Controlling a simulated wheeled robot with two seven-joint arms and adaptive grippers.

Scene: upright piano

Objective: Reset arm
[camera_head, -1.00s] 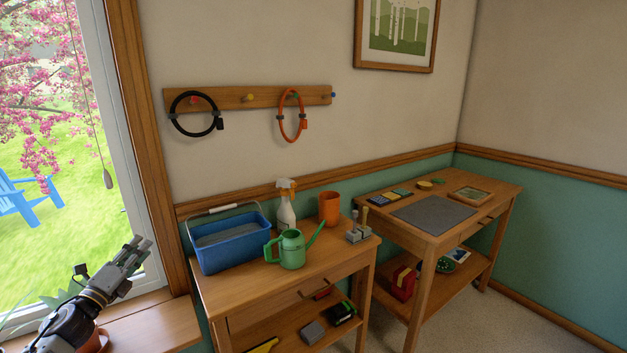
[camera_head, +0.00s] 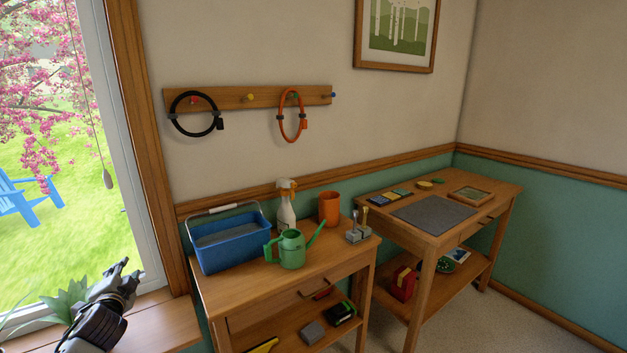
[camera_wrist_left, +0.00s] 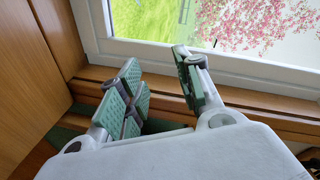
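My left gripper (camera_head: 122,277) is at the lower left of the head view, above the wooden window sill and in front of the window. In the left wrist view the left gripper (camera_wrist_left: 160,92) has its two green-padded fingers apart with nothing between them. It faces the sill and the white window frame (camera_wrist_left: 150,52). My right arm and right gripper are not in view.
A potted plant (camera_head: 66,300) stands on the sill right by my left arm. A wooden table (camera_head: 262,302) to the right holds a blue bin (camera_head: 232,250), a green watering can (camera_head: 291,250), a spray bottle (camera_head: 286,212) and an orange cup (camera_head: 329,208).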

